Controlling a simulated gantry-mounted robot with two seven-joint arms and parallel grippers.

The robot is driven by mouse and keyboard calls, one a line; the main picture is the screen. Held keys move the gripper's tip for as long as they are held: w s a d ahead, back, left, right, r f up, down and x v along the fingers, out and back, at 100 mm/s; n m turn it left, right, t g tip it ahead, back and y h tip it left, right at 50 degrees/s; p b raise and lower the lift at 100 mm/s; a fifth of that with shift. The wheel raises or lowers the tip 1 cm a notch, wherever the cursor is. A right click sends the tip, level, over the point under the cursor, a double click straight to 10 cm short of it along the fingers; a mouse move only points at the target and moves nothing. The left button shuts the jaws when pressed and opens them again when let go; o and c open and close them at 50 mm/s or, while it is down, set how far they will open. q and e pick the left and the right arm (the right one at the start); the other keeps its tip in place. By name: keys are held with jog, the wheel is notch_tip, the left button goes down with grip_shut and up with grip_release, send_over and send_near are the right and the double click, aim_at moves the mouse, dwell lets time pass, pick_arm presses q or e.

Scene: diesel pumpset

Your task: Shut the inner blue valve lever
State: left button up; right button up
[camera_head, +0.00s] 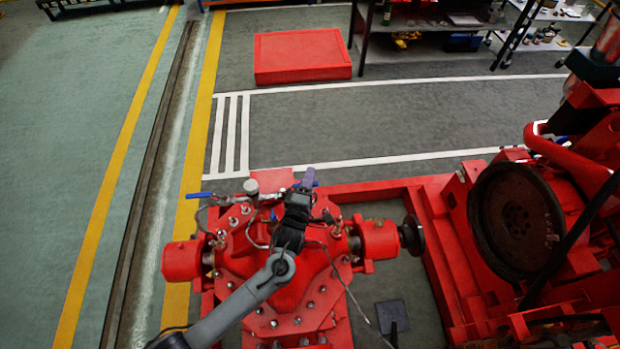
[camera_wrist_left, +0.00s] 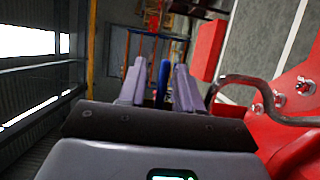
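One blue valve lever (camera_head: 201,195) sticks out to the left of the pipe fittings on top of the red pump (camera_head: 315,215). My left gripper (camera_head: 308,177) is over the far side of the pump, where a bit of blue shows beside its fingers. In the left wrist view my left gripper (camera_wrist_left: 157,85) has its fingers apart, with a narrow blue lever (camera_wrist_left: 163,78) in line with the gap. Clear space shows beside the lever; I cannot tell whether either finger touches it. The lever's base is hidden by my gripper. My right gripper is in neither view.
A pressure gauge (camera_head: 251,187) stands between the fittings. A bent grey pipe (camera_wrist_left: 262,84) runs close to the right of my gripper in the wrist view. The engine flywheel (camera_head: 516,217) is at the right. Open floor lies beyond the pump, with a red block (camera_head: 302,56).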

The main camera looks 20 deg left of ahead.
pick_arm(q)
jog(key=shift+w, duration=0.15)
grip_shut()
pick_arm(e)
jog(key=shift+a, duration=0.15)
